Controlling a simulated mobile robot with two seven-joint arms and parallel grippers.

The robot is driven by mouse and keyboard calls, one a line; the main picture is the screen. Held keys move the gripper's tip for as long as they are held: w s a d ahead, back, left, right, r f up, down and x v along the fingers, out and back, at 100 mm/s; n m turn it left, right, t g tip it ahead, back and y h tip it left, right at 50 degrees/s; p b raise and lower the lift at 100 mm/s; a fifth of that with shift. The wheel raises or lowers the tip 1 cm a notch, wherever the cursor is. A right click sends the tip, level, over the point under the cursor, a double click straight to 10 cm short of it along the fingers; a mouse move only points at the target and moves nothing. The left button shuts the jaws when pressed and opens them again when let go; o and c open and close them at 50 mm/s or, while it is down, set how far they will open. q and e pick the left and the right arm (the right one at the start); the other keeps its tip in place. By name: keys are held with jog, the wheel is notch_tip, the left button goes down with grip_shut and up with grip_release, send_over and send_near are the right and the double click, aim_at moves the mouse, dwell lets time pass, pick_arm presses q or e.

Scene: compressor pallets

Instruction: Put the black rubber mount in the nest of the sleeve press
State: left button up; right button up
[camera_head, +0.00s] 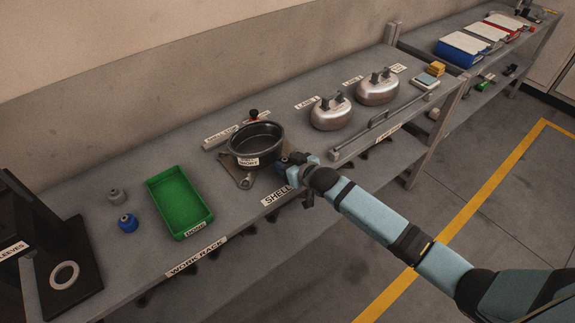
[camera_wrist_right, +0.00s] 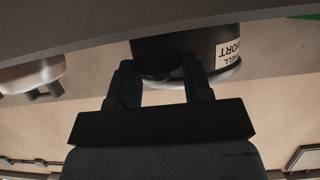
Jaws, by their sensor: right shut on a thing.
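My right gripper (camera_head: 289,163) is shut beside the right wall of the black pot-like shell. A dark piece between its fingertips (camera_wrist_right: 161,78), which I take for the black rubber mount (camera_wrist_right: 160,54), is hard to tell from the dark shell behind it. The sleeve press (camera_head: 75,240) is a black frame at the left edge, partly cut off, with a "SLEEVES" label. A pale ring (camera_head: 64,274) lies on its base, apparently at the nest. A grey mount (camera_head: 117,195) and a blue mount (camera_head: 127,223) stand on the bench. My left gripper is not in view.
The black shell (camera_head: 256,145) stands on a plate near my right gripper; it also shows in the wrist view (camera_wrist_right: 222,52). A green tray (camera_head: 179,202) lies between the shell and the press. Silver domes (camera_head: 331,114) stand at right. A long bar lies along the bench edge.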

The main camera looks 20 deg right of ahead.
notch_tip(320, 180, up, 19)
jog(key=s+d+r+m+t+h+p, duration=0.1)
jog(key=s+d+m+h+p, duration=0.15)
jog(key=s, duration=0.65)
jog(key=s+d+r+m+h+p, duration=0.15)
jog(key=s+p, duration=0.25)
jog(key=s, duration=0.5)
notch_tip(320, 180, down, 6)
jog(key=s, duration=0.1)
jog(key=shift+s+d+f+h, duration=0.15)
jog(key=shift+d+h, duration=0.15)
jog(key=shift+d, duration=0.05)
